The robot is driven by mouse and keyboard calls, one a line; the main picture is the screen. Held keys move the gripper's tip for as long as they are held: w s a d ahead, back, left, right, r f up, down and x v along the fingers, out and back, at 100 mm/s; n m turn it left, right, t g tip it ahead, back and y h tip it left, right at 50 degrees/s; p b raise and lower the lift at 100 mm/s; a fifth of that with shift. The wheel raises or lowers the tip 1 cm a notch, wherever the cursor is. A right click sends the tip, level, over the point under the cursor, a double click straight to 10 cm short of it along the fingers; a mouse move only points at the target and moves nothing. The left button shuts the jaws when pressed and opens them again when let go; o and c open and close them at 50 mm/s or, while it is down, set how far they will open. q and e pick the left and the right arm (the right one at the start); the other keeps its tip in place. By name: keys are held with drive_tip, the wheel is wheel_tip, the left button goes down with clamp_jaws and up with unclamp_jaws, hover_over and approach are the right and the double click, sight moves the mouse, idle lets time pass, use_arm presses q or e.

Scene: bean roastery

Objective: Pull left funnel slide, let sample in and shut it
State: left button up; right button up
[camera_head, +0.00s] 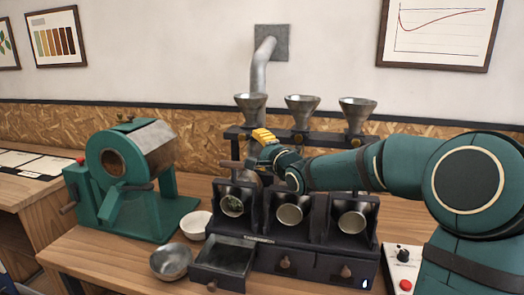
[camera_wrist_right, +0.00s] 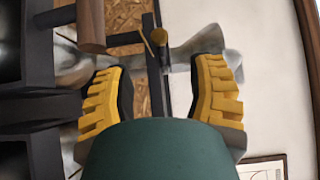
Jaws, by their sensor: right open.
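Three metal funnels stand on a dark rack in the head view; the left funnel (camera_head: 250,108) is above the left chamber (camera_head: 232,205), which shows something greenish inside. My right gripper (camera_head: 264,138) is open just below the left funnel, its arm reaching in from the right. In the right wrist view, its two yellow fingers (camera_wrist_right: 160,95) stand apart, with a small brass knob (camera_wrist_right: 158,37) ahead in the gap between them, not gripped. I take this knob for the left funnel slide's; in the head view my gripper hides it. My left gripper is not in view.
The middle funnel (camera_head: 302,110) and right funnel (camera_head: 357,114) stand close by. A wooden handle (camera_head: 230,164) juts out below my gripper. The left drawer (camera_head: 222,262) is open. Two bowls, metal (camera_head: 170,262) and white (camera_head: 195,225), and a green roaster (camera_head: 112,195) stand left.

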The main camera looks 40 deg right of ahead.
drive_tip(key=shift+s, duration=0.85)
drive_tip(key=shift+c, duration=0.5)
idle(0.4)
